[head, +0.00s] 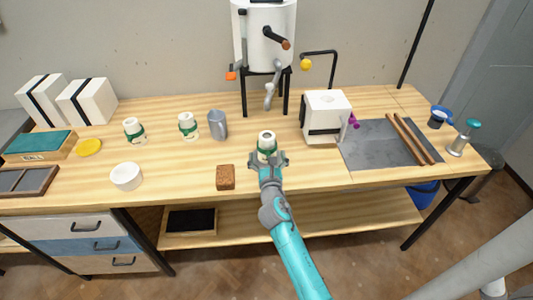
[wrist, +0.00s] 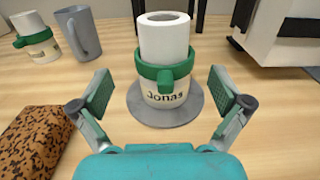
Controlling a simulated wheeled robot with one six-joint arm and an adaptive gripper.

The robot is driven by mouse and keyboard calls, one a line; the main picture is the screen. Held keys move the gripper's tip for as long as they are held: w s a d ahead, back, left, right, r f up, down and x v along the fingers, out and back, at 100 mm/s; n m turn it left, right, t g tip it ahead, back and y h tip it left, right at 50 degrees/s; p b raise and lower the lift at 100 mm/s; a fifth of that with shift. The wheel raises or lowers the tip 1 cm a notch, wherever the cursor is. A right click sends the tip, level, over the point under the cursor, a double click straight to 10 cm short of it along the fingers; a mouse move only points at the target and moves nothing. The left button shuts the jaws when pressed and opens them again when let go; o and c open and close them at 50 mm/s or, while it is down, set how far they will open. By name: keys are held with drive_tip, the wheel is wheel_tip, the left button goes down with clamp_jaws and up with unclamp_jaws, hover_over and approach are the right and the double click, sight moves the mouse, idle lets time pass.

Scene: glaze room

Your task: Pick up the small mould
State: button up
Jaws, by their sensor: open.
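A white cylindrical mould (head: 267,140) with a green band stands upright on the table in front of my gripper (head: 268,158). In the wrist view the mould (wrist: 163,42) shows a hollow top, the name "Jonas" on its lower part, and a round grey disc (wrist: 190,108) under it. My gripper (wrist: 158,95) is open, one finger to each side of the mould's near side, and no contact shows. Two similar white pieces with green bands stand further left, one left (head: 135,131) and one nearer (head: 188,126). I cannot tell their sizes apart surely.
A brown speckled block (head: 226,177) lies left of my gripper. A grey mug (head: 218,125) stands behind it to the left. A white box-shaped machine (head: 327,115) stands to the right, and a black-legged stand with a white tank (head: 268,40) behind. Table between is clear.

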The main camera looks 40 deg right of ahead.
sight(268, 142)
drive_tip(key=shift+d+x, duration=0.2)
drive_tip(key=shift+x, duration=2.5)
drive_tip(key=shift+s, duration=0.15)
drive_tip(key=shift+r, duration=0.1)
drive_tip(key=c, duration=1.6)
drive_tip(key=shift+r, duration=0.6)
drive_tip(key=shift+c, duration=0.2)
wheel_tip(268, 142, up, 2)
drive_tip(key=shift+r, duration=0.15)
drive_tip(key=v, duration=1.8)
drive_tip(key=shift+a, duration=0.1)
